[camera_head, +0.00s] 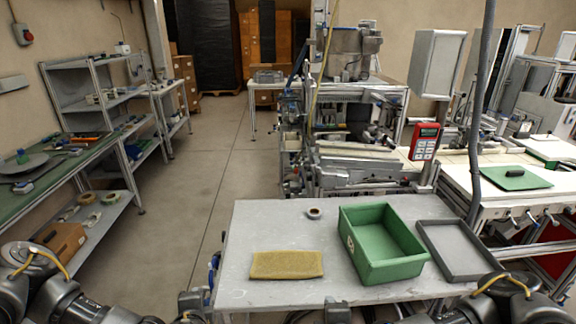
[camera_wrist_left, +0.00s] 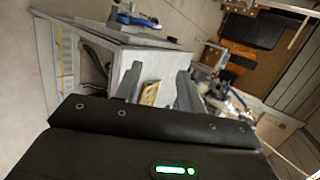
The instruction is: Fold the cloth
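A mustard-yellow cloth (camera_head: 287,265) lies on the grey table (camera_head: 272,222), near its front left. It is a wide rectangle; I cannot tell how many layers it has. It also shows in the left wrist view (camera_wrist_left: 149,93), small and some way beyond the fingers. My left gripper (camera_wrist_left: 157,90) has its two grey fingers apart with nothing held between them. In the head view, part of the left gripper (camera_head: 194,301) shows at the table's front left corner. Part of my right gripper (camera_head: 338,311) shows at the bottom edge, in front of the table; its opening is cut off.
A green bin (camera_head: 372,268) stands right of the cloth, with a shallow grey tray (camera_head: 440,270) beside it. A small tape roll (camera_head: 314,213) lies behind the cloth. The table left of and behind the cloth is mostly clear. A grey post (camera_head: 478,130) rises at the right.

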